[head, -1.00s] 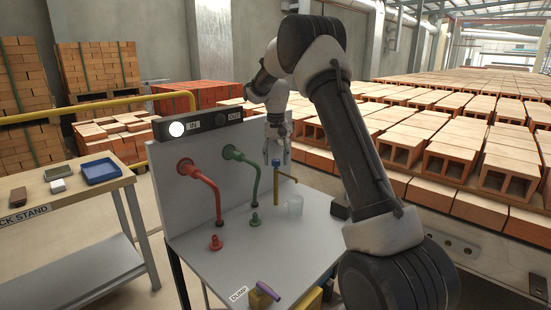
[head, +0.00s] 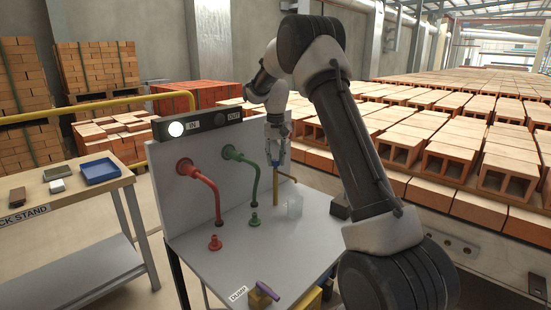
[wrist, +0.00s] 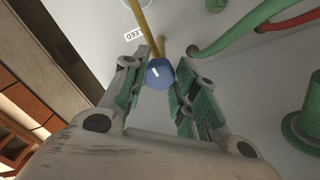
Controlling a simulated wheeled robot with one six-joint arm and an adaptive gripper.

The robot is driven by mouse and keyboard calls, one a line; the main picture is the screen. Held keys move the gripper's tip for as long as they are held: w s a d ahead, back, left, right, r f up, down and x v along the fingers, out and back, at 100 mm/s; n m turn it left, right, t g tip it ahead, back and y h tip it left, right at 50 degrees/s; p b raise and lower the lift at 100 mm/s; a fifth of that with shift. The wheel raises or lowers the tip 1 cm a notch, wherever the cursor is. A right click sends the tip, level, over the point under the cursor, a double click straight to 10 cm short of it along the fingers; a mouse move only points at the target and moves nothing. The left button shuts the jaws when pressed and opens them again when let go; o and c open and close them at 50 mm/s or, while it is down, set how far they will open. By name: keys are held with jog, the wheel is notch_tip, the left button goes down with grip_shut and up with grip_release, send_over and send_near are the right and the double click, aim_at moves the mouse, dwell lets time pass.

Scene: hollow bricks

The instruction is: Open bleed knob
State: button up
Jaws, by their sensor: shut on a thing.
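The blue bleed knob (wrist: 160,73) sits on top of a brass pipe (head: 277,187) at the right end of the grey bench (head: 200,270). My gripper (wrist: 161,82) has its green-padded fingers on both sides of the knob and is shut on it. In the head view, my gripper (head: 276,160) points down over the pipe and its fingers largely hide the knob. A label reading "BLEED" (wrist: 134,40) shows on the surface beside the pipe in the wrist view.
A red hose (head: 208,190) and a green hose (head: 251,180) curve from the back panel (head: 168,190) to the left. A purple-handled valve (head: 267,291) is at the bench's front. Bricks fill the right.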

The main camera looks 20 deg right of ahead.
aim_at(276, 160)
jog(key=n, duration=1)
jog(key=shift+n, duration=0.3)
dwell(0.4)
jog(key=o, duration=1)
notch_tip(276, 160, up, 12)
jog(key=shift+w, duration=0.1)
